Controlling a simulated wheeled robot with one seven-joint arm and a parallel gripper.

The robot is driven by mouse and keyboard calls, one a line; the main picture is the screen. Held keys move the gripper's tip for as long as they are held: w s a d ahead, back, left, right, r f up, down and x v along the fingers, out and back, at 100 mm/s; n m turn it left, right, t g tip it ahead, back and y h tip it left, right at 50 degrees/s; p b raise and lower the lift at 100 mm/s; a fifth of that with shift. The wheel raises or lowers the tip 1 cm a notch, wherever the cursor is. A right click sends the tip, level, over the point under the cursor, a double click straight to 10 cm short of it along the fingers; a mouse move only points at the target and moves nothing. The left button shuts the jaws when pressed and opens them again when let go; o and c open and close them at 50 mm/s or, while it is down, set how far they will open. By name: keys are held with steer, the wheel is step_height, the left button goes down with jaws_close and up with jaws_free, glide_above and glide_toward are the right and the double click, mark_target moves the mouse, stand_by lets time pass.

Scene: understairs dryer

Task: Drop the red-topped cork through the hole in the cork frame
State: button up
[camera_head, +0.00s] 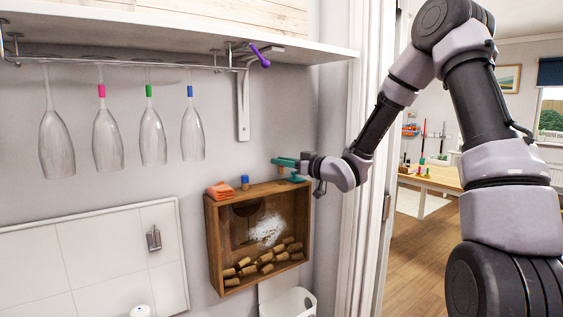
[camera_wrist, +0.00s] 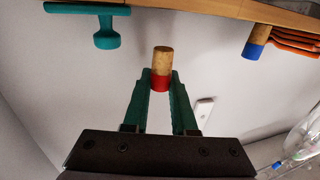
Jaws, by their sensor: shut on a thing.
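The cork frame (camera_head: 213,250) is a wooden box on the wall with a clear front and several corks lying in its bottom. My gripper (camera_head: 276,161) is above the right part of its top edge. In the wrist view my gripper (camera_wrist: 161,80) has its green fingers shut on the red-topped cork (camera_wrist: 162,60), around its red end. The bare end points toward the frame's wooden top (camera_wrist: 210,10), with a gap between. The cork cannot be made out in the head view. The hole is not visible in either view.
A teal T-shaped piece (camera_wrist: 107,27) stands on the same top. Hanging glasses (camera_head: 108,137) and a shelf (camera_head: 180,35) are above left. A white bin (camera_head: 287,303) is below.

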steer(key=shift+f, duration=1.25)
steer(key=shift+f, duration=0.95)
stand_by(0.7)
steer(key=o, duration=0.8)
steer(key=shift+o, duration=0.2)
steer(key=v, duration=1)
steer(key=shift+s+d, duration=0.25)
steer(key=shift+s, duration=0.05)
